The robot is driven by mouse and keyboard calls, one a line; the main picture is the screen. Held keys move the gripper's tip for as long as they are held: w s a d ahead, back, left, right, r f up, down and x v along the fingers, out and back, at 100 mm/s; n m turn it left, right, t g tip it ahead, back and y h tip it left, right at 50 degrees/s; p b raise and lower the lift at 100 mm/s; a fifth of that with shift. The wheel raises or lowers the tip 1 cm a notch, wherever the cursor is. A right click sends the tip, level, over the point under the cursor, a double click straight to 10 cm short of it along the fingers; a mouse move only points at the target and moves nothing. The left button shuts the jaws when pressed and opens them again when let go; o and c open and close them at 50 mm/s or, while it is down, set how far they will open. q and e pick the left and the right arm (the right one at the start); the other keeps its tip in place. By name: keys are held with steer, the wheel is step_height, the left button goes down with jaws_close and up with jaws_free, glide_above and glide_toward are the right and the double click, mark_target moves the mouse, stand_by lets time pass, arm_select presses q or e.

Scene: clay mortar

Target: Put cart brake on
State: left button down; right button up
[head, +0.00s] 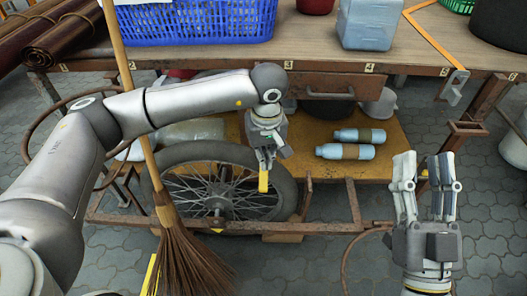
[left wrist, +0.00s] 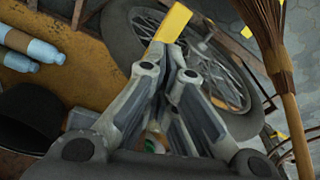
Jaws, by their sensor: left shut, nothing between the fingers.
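The cart (head: 330,56) has a wooden top and a spoked wheel (head: 218,190) with a dark tyre below it. A yellow brake handle (head: 263,183) stands in front of the tyre's right side. My left gripper (head: 266,164) points down just above the handle, shut and empty. In the left wrist view the yellow handle (left wrist: 173,22) shows right at the tips of my left gripper (left wrist: 168,60); whether they touch I cannot tell. The wheel (left wrist: 222,75) is behind them. My right gripper (head: 424,165) is open, pointing up at the right, away from the cart wheel.
A broom (head: 180,245) leans in front of the wheel's left side. Two blue bottles (head: 345,151) lie on the lower shelf (head: 390,155). A blue basket (head: 195,22) and a pale blue container (head: 364,25) stand on top. Grey paving (head: 490,250) is clear at the right.

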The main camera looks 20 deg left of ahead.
arm_select(q)
steer(key=shift+s+d+r+p, duration=0.15)
steer(key=shift+s+d+r, duration=0.15)
steer(key=shift+s+d, duration=0.25)
steer(key=shift+s+d+r+p, duration=0.15)
steer(key=shift+s+d+r, duration=0.15)
steer(key=shift+s, duration=0.4)
arm_select(e)
steer(key=shift+w+f+g, duration=0.3)
steer(key=shift+f+g, duration=0.1)
steer(key=shift+f, duration=0.2)
steer(key=shift+w+f+g, duration=0.3)
steer(key=shift+f+g, duration=0.1)
steer(key=shift+f, duration=0.15)
arm_select(q)
step_height(320, 180, up, 12)
steer(key=s, duration=0.1)
steer(key=shift+d, duration=0.35)
steer(key=shift+f, duration=0.15)
